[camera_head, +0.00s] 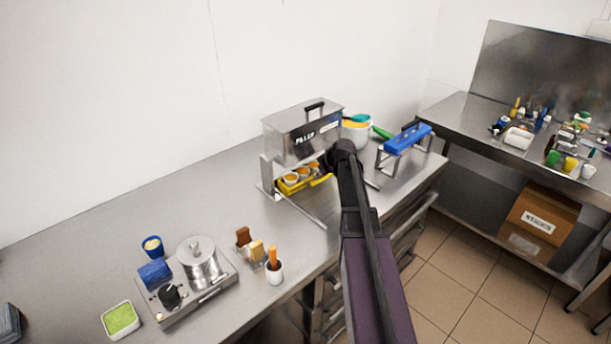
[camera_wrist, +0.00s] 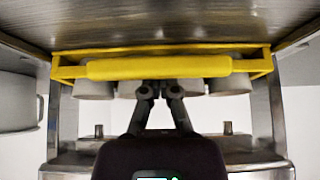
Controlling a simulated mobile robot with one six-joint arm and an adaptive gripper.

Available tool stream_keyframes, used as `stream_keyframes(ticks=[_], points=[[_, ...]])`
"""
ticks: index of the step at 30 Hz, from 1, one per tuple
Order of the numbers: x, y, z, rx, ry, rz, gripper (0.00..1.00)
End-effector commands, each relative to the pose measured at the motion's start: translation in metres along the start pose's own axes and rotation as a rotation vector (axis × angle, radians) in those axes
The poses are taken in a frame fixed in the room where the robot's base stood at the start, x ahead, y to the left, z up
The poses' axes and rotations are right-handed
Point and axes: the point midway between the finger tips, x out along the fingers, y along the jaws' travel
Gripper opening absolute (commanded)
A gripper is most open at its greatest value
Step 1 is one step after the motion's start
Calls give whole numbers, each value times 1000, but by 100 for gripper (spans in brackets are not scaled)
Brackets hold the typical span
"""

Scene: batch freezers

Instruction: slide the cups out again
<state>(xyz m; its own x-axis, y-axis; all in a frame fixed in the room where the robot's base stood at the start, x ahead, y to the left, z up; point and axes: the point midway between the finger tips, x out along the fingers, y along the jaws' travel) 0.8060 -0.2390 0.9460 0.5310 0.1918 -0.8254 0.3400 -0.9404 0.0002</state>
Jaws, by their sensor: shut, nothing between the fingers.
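A yellow tray (camera_head: 320,181) holding cups (camera_head: 291,178) with orange filling sits under the steel filler (camera_head: 285,135) on the counter. In the wrist view the yellow tray (camera_wrist: 260,67) spans the picture, with a thick yellow handle bar (camera_wrist: 160,67) along its near side. Several pale cups (camera_wrist: 93,90) show below its frame. My gripper (camera_wrist: 160,90) is shut and empty, its fingertips just below the middle of the bar. I cannot tell whether they touch it. In the head view my arm hides the gripper's fingers and the tray's right end.
A white pot (camera_head: 355,132) and a blue-topped stand (camera_head: 407,138) are right of the filler. A steel cooker (camera_head: 200,262), small holders and a green-filled tub (camera_head: 121,319) stand at the front left. The counter between the filler and the cooker is mostly clear.

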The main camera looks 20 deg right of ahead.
Motion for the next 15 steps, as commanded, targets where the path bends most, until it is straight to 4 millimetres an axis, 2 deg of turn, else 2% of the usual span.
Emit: stream_keyframes(ticks=[15], points=[[-11,0,16,0,0,0,0]])
